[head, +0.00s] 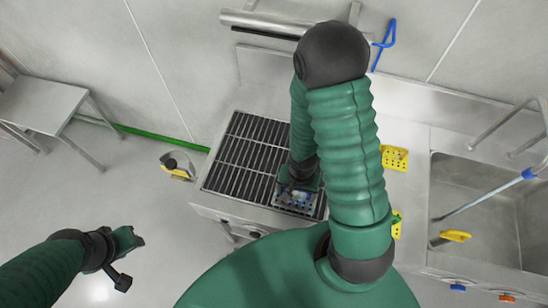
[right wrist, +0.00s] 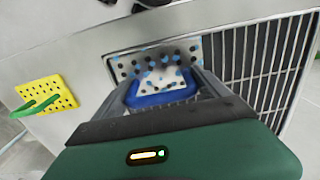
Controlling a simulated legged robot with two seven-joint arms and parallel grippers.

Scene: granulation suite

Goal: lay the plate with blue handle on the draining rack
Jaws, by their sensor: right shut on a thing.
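The plate with the blue handle is a pale plate with dark holes and blue spots (right wrist: 150,62); its blue handle (right wrist: 160,94) lies between the fingers of my right gripper (right wrist: 165,88). In the head view the right gripper (head: 298,186) is shut on the handle over the near right end of the draining rack (head: 240,150), a dark slatted grid. The plate (head: 297,199) shows there partly behind the gripper. It lies flat on or just above the slats; I cannot tell which. My left gripper (head: 132,240) hangs over the floor at left, away from the rack; its jaws are unclear.
A yellow perforated plate (head: 395,157) lies on the counter right of the rack. One with a green handle (right wrist: 45,97) shows in the wrist view. The sink (head: 475,185) is at right, with a yellow-handled thing (head: 455,236). Most left slats of the rack are bare.

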